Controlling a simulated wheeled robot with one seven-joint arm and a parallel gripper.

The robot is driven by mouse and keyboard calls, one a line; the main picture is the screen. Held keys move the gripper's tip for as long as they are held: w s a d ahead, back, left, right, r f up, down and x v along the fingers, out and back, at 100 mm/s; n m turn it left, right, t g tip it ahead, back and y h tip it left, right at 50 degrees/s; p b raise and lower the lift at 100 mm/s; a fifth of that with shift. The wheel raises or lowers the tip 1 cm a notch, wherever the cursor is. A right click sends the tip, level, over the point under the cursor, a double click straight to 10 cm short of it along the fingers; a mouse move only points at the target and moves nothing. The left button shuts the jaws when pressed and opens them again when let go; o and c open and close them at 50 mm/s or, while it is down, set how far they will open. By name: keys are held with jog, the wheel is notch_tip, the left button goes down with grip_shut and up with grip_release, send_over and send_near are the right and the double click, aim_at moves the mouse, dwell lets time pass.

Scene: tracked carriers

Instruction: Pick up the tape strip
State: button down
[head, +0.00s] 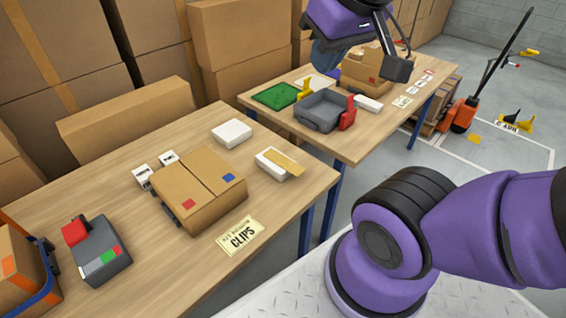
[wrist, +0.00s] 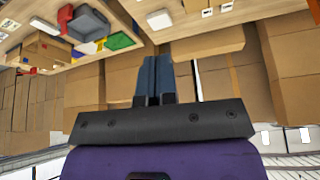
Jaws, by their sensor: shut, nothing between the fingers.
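A tan strip (head: 282,162), which looks like the tape strip, lies across a white block (head: 268,168) on the near table, with one end reaching past the block's right edge. My gripper (wrist: 155,62) is shut and empty in the wrist view, its dark fingers side by side. In the head view, the end of my arm is high at the top, over the far table and well away from the strip. I cannot make out the strip in the wrist view.
The near table (head: 110,180) holds a cardboard box (head: 200,188), a CLIPS card (head: 240,236), a white box (head: 231,133) and a grey device (head: 100,252). Cardboard boxes stack behind.

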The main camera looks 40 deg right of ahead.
jog(key=c, duration=1.2)
grip_release()
jog(key=shift+w, duration=0.2)
jog(key=shift+c, duration=0.2)
jog(key=o, duration=0.8)
jog(key=w, duration=0.2)
jog(key=shift+w+d+f, duration=0.3)
jog(key=shift+w+f, duration=0.1)
jog(key=shift+c, duration=0.2)
jog(key=shift+o, duration=0.6)
jog(key=w+d+f+g, duration=0.1)
jog(key=w+f, duration=0.1)
jog(key=w, duration=0.4)
jog(key=shift+d+f+h, duration=0.25)
jog(key=shift+f+h, duration=0.15)
jog(key=n+g, duration=0.3)
jog(key=g, duration=0.1)
send_over(283, 162)
notch_tip(283, 162, down, 30)
jog(key=shift+y, duration=0.4)
jog(key=shift+d+f, duration=0.1)
jog(key=shift+f, duration=5.7)
